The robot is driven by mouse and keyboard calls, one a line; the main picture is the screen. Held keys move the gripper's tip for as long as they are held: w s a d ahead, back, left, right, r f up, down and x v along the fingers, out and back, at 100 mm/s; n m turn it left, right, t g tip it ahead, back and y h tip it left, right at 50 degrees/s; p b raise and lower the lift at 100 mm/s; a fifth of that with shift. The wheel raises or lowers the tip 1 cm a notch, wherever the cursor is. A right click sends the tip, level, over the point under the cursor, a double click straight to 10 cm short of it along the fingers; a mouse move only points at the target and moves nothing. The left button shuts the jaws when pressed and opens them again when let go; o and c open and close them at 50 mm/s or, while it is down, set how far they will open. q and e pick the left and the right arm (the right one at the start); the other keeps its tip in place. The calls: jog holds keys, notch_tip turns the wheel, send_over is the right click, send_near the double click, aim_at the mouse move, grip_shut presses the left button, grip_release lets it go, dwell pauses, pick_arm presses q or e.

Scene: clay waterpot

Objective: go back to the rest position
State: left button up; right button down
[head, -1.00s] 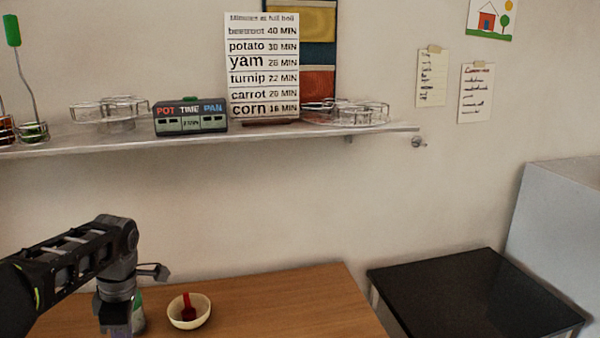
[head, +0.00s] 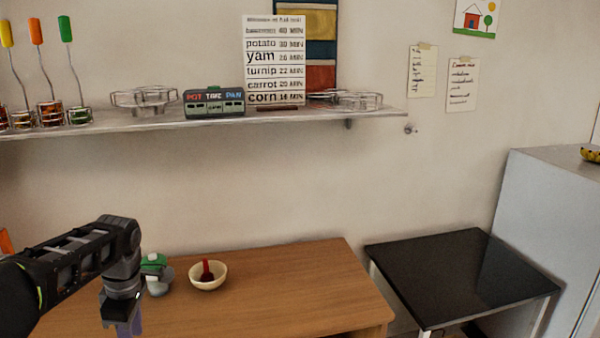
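My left arm comes in from the left in the head view, with its gripper (head: 125,322) pointing down in front of the wooden table (head: 290,290). The fingers are cut by the bottom edge, and I cannot tell whether they are open or shut. A grey pot with a green and white top (head: 155,272) stands on the table just behind the gripper, partly hidden by my arm. A cream bowl (head: 208,282) with a red utensil (head: 206,269) in it stands to the right of the pot. My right gripper is out of view.
A black table (head: 462,275) stands right of the wooden one, with a gap between them. A grey cabinet (head: 550,220) carries bananas (head: 590,153). A wall shelf (head: 210,122) holds wire racks, a timer box (head: 214,103) and utensils. The wooden table's right part is clear.

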pick_arm(q)
jog(key=w+d+f+m+t+h, duration=0.2)
jog(key=w+d+f+m+t, duration=0.1)
jog(key=w+d+f+m, duration=0.35)
jog(key=s+d+f+m+t+h, duration=0.1)
jog(key=s+d+f+m+h, duration=0.1)
jog(key=d+f+m, duration=0.75)
jog(key=s+d+f+m+h, duration=0.1)
jog(key=s+d+f, duration=0.45)
jog(key=f, duration=0.25)
jog(key=s+d+f, duration=0.5)
jog(key=s+f, duration=0.1)
jog(key=f, duration=0.2)
jog(key=s+d+f+g, duration=0.2)
jog(key=s+f, duration=0.1)
jog(key=s, duration=0.5)
jog(key=s+d+f+m+g, duration=0.1)
jog(key=s+d+f+g, duration=0.1)
jog(key=s, duration=0.6)
jog(key=shift+s+d+f+h, duration=0.3)
jog(key=shift+s+f, duration=0.1)
jog(key=shift+f, duration=0.25)
